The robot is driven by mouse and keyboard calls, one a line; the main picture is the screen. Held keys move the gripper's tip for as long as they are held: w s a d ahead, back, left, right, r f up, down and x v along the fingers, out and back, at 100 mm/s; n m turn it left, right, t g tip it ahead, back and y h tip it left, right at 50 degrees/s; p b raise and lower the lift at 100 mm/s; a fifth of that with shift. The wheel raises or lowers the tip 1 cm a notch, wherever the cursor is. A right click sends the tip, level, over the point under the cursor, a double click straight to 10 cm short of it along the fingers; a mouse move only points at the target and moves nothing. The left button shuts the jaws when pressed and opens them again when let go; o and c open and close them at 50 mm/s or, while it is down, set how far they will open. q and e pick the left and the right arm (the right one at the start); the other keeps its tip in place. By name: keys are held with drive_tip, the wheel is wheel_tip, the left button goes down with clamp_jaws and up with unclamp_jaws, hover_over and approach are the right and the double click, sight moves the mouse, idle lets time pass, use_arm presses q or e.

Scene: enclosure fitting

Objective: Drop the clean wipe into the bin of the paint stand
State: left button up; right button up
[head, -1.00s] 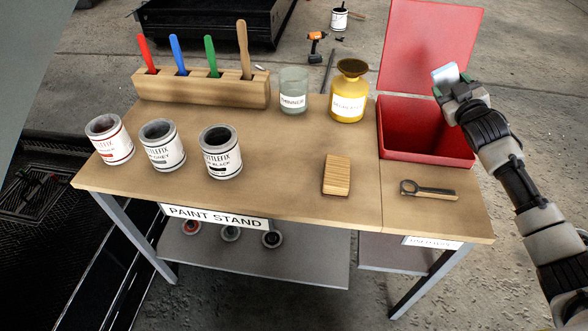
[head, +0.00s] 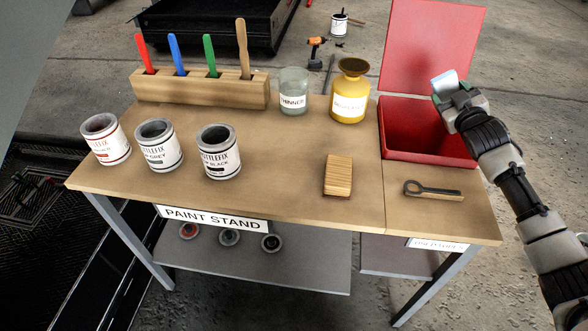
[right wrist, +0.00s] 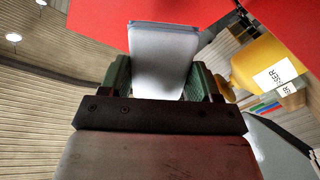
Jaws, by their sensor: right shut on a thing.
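The wipe (head: 444,82) is a folded pale blue-white cloth. My right gripper (head: 453,92) is shut on it, above the right part of the bin. In the right wrist view the wipe (right wrist: 163,60) stands between the two green finger pads of the gripper (right wrist: 165,80). The bin (head: 412,130) is a red box on the right part of the paint stand (head: 285,160), its red lid (head: 432,45) raised at the back. The gripper and forearm hide part of the bin's right side. My left gripper is not in view.
A yellow bottle (head: 350,92) and a thinner jar (head: 293,92) stand left of the bin. A wooden block (head: 338,175) and a handled tool (head: 432,190) lie in front. Several paint cans (head: 158,145) and a brush holder (head: 200,90) stand on the left.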

drive_tip(key=o, duration=0.9)
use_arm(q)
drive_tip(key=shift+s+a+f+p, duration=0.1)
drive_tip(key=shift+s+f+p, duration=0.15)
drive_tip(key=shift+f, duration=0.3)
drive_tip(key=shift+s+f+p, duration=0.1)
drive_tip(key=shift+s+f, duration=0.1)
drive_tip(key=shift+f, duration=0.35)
use_arm(e)
drive_tip(key=s, duration=1)
drive_tip(key=shift+s, duration=0.4)
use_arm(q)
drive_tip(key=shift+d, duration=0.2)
